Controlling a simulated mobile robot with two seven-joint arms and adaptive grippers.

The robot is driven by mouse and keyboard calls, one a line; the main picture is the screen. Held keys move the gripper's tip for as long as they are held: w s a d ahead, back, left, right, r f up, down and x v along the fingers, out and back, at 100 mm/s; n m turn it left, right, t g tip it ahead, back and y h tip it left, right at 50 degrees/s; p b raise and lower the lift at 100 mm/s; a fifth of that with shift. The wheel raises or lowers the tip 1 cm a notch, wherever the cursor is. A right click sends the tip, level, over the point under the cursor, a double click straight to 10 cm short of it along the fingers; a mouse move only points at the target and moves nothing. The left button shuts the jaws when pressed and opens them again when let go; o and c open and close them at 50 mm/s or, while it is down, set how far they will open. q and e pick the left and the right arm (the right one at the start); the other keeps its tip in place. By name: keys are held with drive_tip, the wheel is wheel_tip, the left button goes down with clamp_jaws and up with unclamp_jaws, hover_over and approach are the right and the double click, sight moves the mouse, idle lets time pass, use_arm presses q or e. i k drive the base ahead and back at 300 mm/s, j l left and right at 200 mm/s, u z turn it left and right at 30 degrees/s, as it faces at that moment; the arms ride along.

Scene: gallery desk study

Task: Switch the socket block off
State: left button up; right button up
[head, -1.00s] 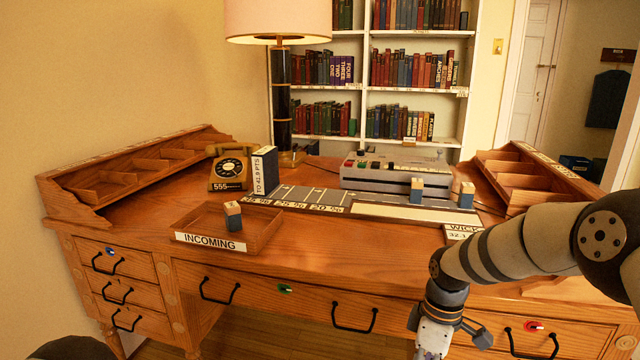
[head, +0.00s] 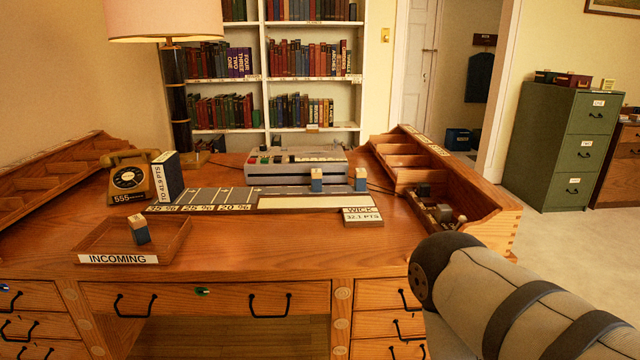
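I cannot single out a socket block for certain. Several small dark and pale items (head: 443,213) sit in the front compartment of the right desk organiser (head: 485,212); they are too small to tell what they are or how any switch is set. My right arm comes in at the lower right, in front of the desk's right end, and hides part of it. Its gripper is not visible, and my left gripper is out of the picture.
The desk (head: 290,245) bears a grey machine (head: 290,168), a telephone (head: 128,178), a lamp (head: 178,100), an INCOMING tray (head: 185,243) with a small block (head: 139,230), and a WICK plate (head: 362,217). A green filing cabinet (head: 562,145) stands right, with open floor before it.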

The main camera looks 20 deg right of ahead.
sight(463, 219)
drive_tip(key=z, duration=1.25)
